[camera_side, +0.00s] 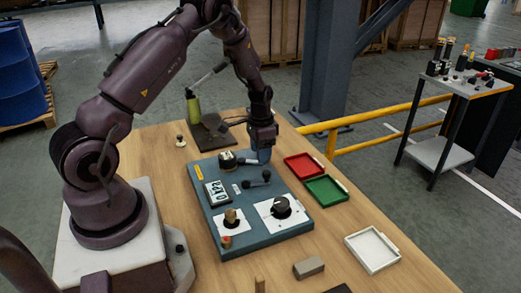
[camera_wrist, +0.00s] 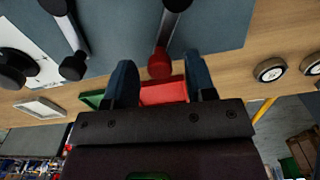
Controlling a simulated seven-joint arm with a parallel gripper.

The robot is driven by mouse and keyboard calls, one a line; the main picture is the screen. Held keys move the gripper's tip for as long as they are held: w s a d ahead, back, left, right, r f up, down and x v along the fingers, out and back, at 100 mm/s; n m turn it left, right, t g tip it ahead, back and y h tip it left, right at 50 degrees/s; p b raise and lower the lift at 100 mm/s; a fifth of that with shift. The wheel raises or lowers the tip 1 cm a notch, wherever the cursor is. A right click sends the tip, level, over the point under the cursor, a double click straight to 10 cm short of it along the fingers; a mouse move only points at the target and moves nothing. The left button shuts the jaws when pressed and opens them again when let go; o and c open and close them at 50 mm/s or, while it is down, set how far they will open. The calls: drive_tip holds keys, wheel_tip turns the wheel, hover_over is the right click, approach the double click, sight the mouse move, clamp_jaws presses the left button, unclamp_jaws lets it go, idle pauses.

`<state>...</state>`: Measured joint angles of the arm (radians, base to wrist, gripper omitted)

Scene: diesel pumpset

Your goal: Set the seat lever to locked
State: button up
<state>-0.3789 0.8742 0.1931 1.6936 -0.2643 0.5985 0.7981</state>
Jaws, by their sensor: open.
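In the wrist view a lever with a red knob (camera_wrist: 160,65) points toward my gripper (camera_wrist: 162,82). The knob shows between my two dark blue fingers, which stand apart with nothing clamped; I cannot tell whether they touch it. A second lever with a black knob (camera_wrist: 72,67) lies to its left. No readable label shows which one is the seat lever or which position is locked. In the side view my gripper (camera_side: 264,156) points down at the far edge of the blue-grey panel (camera_side: 212,220) and hides what is behind it. A black-knobbed lever (camera_side: 256,181) lies just in front.
The panel also bears a round black part (camera_side: 228,160), a gauge display (camera_side: 217,193) and a dark knob on a white plate (camera_side: 282,207). Red (camera_side: 303,166) and green (camera_side: 326,190) trays lie right of it, a white tray (camera_side: 372,250) nearer. A dark stand with a green cylinder (camera_side: 194,109) is behind.

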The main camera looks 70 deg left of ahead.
drive_tip(key=c, duration=0.9)
drive_tip(key=n, duration=0.1)
drive_tip(key=a+n, duration=0.1)
drive_tip(key=n, duration=0.1)
drive_tip(key=a+n, duration=0.1)
drive_tip(key=n, duration=0.1)
drive_tip(key=shift+w+a, duration=0.25)
drive_tip(key=shift+w, duration=0.1)
drive_tip(key=a+n, duration=0.1)
drive_tip(key=n, duration=0.1)
drive_tip(key=shift+a+n, duration=0.1)
drive_tip(key=shift+n, duration=0.3)
drive_tip(key=shift+s+a+n, duration=0.15)
drive_tip(key=shift+a+n, duration=0.25)
drive_tip(key=shift+n, duration=0.5)
drive_tip(key=shift+s+a+n, duration=0.15)
drive_tip(key=shift+a+n, duration=0.25)
drive_tip(key=shift+n, duration=0.5)
drive_tip(key=o, duration=0.9)
